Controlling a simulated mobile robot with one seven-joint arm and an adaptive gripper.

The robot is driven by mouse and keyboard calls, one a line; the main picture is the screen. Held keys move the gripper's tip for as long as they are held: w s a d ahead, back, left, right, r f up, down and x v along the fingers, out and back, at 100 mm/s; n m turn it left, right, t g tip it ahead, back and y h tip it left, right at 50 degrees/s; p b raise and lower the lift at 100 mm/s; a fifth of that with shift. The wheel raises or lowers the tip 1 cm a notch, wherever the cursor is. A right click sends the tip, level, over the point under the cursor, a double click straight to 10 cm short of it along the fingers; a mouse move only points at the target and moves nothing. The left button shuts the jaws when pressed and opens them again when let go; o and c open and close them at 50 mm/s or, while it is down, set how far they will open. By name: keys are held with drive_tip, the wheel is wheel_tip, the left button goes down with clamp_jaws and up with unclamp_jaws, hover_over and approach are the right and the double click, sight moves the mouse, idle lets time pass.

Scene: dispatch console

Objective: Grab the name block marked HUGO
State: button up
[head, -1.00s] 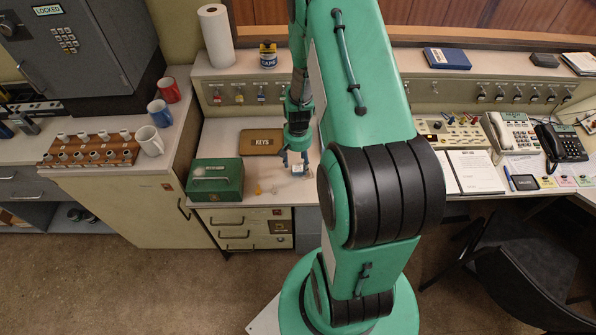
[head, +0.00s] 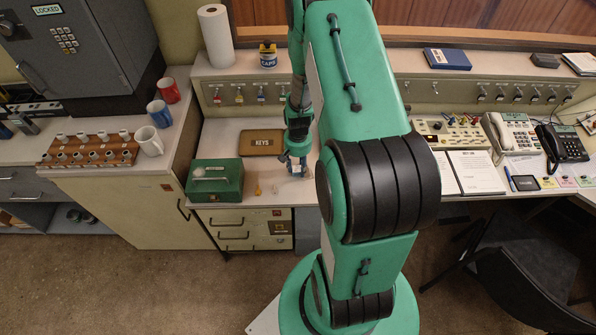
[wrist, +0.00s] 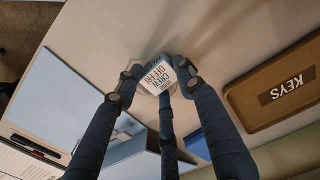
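A small white name block (wrist: 158,80) with dark and red lettering lies between my fingertips in the wrist view. The red line seems to start with OFF; the smaller dark lines are hard to read, so I cannot be sure of the name. My gripper (wrist: 156,76) has its blue fingers drawn in around the block, with the tips at its sides. In the head view my gripper (head: 293,160) is low over the desk, right of the green box, and the block (head: 298,172) is partly hidden by the fingers.
A brown KEYS tray (head: 263,143) lies behind and left of my gripper; a green cash box (head: 214,182) stands to the left. Small yellow (head: 258,190) and pale (head: 276,188) items lie near the desk's front edge. A key-hook panel (head: 240,92) runs behind.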

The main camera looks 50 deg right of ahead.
sight(298, 168)
drive_tip(key=c, duration=0.5)
drive_tip(key=shift+o, duration=0.2)
drive_tip(key=shift+r, duration=0.1)
drive_tip(key=shift+r, duration=0.5)
wheel_tip(298, 168, up, 2)
drive_tip(key=shift+r+p, duration=0.15)
drive_tip(key=shift+p, duration=0.25)
drive_tip(key=s+a+r+p, duration=0.1)
drive_tip(key=s+a, duration=0.8)
drive_tip(key=s, duration=0.4)
drive_tip(key=shift+r, duration=0.25)
drive_tip(key=shift+s, duration=0.1)
